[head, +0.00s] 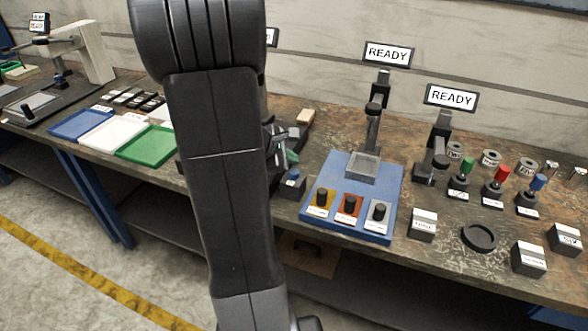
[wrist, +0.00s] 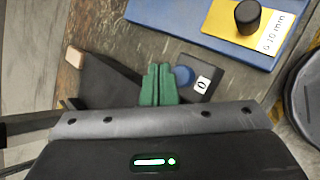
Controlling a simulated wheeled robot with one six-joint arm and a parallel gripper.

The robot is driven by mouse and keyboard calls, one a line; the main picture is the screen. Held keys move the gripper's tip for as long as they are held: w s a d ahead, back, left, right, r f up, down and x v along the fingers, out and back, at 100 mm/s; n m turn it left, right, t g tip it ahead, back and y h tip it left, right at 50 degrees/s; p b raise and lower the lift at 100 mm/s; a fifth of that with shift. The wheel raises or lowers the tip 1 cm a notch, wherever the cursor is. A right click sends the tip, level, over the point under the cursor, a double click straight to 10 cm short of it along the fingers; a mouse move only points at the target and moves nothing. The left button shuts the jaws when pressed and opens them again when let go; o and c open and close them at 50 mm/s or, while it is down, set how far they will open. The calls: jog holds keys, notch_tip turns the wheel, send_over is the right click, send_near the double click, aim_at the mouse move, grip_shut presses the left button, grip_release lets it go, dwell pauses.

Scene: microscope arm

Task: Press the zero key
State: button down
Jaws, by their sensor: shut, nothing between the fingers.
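The zero key is a small dark block (wrist: 212,72) with a white label reading 0 and a round blue button (wrist: 183,75). In the head view the blue button (head: 293,174) shows just right of my arm, near the bench's front edge. My gripper (wrist: 158,82) has green fingertips, shut together and empty. In the wrist view they lie just left of the blue button; I cannot tell whether they touch it. In the head view my gripper (head: 291,157) is mostly hidden behind my arm, with a bit of green showing just behind the key.
Right of the key is a blue base (head: 340,163) with yellow, orange and grey knob plates (head: 350,206). A dark slab (wrist: 108,86) and a small tan block (wrist: 75,57) lie left of the fingertips in the wrist view. READY signs (head: 388,54) stand behind.

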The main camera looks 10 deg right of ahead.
aim_at(291, 173)
jog(key=shift+r+p, duration=1.25)
jog(key=shift+r, duration=0.7)
jog(key=shift+f, duration=0.15)
notch_tip(291, 173, down, 3)
jog(key=shift+r+b, duration=0.2)
jog(key=shift+b, duration=0.95)
jog(key=shift+r+p, duration=0.2)
jog(key=shift+p, duration=1.05)
notch_tip(291, 173, up, 6)
jog(key=p, duration=0.4)
jog(key=shift+f, duration=0.15)
